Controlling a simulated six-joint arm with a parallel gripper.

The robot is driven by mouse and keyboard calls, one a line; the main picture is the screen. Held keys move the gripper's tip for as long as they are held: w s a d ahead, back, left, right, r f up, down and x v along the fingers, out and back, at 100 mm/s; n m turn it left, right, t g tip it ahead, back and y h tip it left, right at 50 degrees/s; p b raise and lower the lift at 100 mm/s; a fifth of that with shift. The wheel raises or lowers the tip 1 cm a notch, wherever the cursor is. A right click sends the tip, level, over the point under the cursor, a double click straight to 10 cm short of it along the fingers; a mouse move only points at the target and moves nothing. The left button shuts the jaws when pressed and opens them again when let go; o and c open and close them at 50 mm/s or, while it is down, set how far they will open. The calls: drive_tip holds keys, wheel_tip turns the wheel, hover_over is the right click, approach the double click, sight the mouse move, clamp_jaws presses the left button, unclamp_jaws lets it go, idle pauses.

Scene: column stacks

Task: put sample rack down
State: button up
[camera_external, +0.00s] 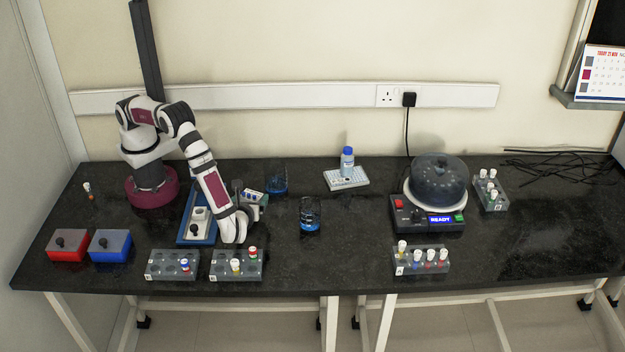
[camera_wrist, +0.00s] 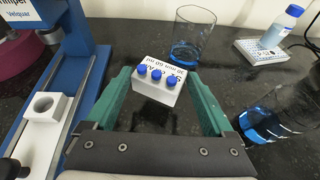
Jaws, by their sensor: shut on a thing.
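In the external view the white rack (camera_external: 252,194) shows at the end of my gripper (camera_external: 248,199), right of the blue-framed device. I cannot tell whether the rack touches the black bench or hangs just above it.
A beaker (camera_external: 277,184) stands close behind the rack, and another with blue liquid (camera_external: 310,214) stands to the right. A blue-framed device (camera_external: 186,226) is close on the left. Grey tube racks (camera_external: 172,275) line the front edge.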

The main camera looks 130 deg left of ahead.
drive_tip(key=w+d+r+m+t+y, duration=0.1)
drive_tip(key=w+d+r+m+t, duration=0.1)
drive_tip(key=w+m+t, duration=0.4)
drive_tip(key=w+d+r+m+t, duration=0.2)
drive_tip(key=w+r+t, duration=0.1)
drive_tip(key=w, duration=0.5)
drive_tip(key=w+d+r+m+t+y, duration=0.1)
drive_tip(key=w+d+r+m+t, duration=0.1)
drive_tip(key=w+m+t, duration=0.45)
drive_tip(key=n+g, duration=0.2)
hover_over(328, 251)
drive_tip(key=shift+t, duration=0.25)
drive_tip(key=f, duration=0.6)
drive_tip(key=shift+s+d+f, duration=0.1)
drive_tip(key=shift+d+f, duration=0.15)
drive_tip(key=shift+d, duration=0.15)
drive_tip(key=f, duration=0.4)
drive_tip(key=shift+a, duration=0.4)
drive_tip(key=shift+f, duration=0.25)
